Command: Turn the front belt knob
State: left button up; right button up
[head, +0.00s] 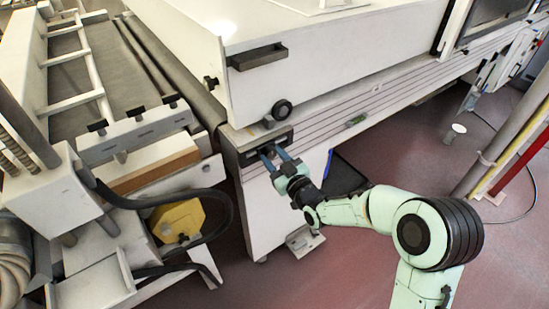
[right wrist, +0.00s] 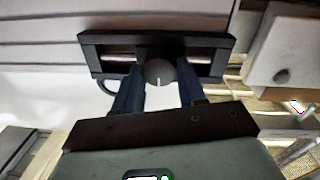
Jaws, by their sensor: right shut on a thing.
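The front belt knob (right wrist: 158,73) shows in the right wrist view as a grey round dial with a short white mark, pointing roughly down in that picture. It sits in a dark rectangular frame (right wrist: 97,54) on the machine's pale face. My right gripper (right wrist: 162,80) has its two blue fingers on either side of the knob, shut on it. In the head view my right gripper (head: 270,155) reaches the dark frame (head: 248,157) at the machine's front corner, and the fingers hide most of the knob. My left gripper is not in view.
A black round knob (head: 282,110) and a dark handle (head: 258,57) are on the white housing above. On the left stand a roller conveyor (head: 90,75), a yellow part (head: 178,220) and black cables. Red floor (head: 300,275) is open in front of the machine.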

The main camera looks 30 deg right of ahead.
jog(key=m, duration=0.3)
jog(key=shift+m, duration=1.3)
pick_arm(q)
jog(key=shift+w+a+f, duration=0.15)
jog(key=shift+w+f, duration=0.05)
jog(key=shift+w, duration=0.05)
pick_arm(e)
jog(key=shift+d+m, duration=0.1)
jog(key=shift+m, duration=0.8)
jog(key=o, duration=1.1)
jog(key=shift+c, duration=0.2)
jog(key=shift+s, duration=0.1)
